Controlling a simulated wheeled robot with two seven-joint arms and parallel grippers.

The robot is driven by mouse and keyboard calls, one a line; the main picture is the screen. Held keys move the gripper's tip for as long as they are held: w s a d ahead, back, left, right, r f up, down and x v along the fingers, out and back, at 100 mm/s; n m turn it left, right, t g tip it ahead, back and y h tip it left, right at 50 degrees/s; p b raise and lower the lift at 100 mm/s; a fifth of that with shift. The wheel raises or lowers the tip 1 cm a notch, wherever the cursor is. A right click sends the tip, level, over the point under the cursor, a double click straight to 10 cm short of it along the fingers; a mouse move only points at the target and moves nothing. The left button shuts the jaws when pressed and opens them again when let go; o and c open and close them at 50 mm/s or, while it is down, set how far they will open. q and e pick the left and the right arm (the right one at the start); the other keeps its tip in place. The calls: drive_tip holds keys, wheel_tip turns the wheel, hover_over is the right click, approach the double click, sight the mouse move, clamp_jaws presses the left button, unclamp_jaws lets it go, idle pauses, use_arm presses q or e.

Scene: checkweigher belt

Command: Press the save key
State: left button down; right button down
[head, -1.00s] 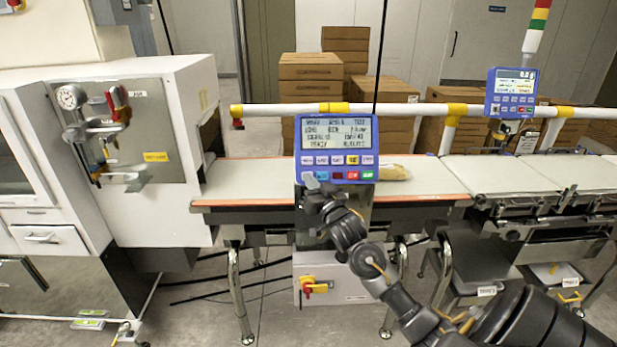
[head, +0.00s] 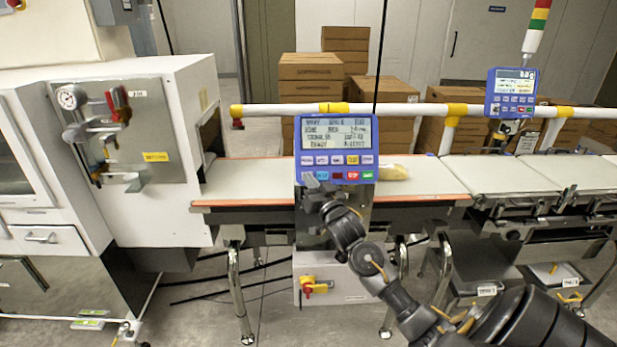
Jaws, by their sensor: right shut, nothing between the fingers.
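A blue control panel (head: 337,148) with a grey screen and two rows of keys stands over the conveyor belt. Its upper row has pale keys and a yellow key (head: 352,160). Its lower row shows a dark red key (head: 337,176), a red key (head: 352,175) and a green key (head: 367,175). The key labels are too small to read, so I cannot tell which is the save key. My right gripper (head: 311,180) is shut and empty. Its tips are at the panel's lower left, covering part of the lower row; contact cannot be told. My left gripper is out of view.
The pale belt (head: 250,181) runs behind and beside the panel, with a yellowish pack (head: 394,172) on it right of the panel. A white rail (head: 270,110) passes behind the panel. A second blue panel (head: 511,93) stands at the right. A white cabinet machine (head: 180,90) is left.

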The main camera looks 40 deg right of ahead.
drive_tip(key=shift+w+d+f, duration=0.2)
drive_tip(key=shift+w+d, duration=0.05)
drive_tip(key=shift+w, duration=0.05)
idle(0.5)
idle(0.4)
drive_tip(key=shift+s+a+r+p, duration=0.35)
drive_tip(key=shift+s+a+p, duration=0.1)
drive_tip(key=shift+s+p, duration=0.25)
drive_tip(key=shift+w, duration=0.1)
drive_tip(key=shift+s+a+r+p, duration=0.65)
drive_tip(key=shift+s+p, duration=0.25)
drive_tip(key=shift+p, duration=0.15)
drive_tip(key=shift+s+a+r+p, duration=0.5)
drive_tip(key=shift+s+a+p, duration=0.2)
drive_tip(key=shift+s+p, duration=0.25)
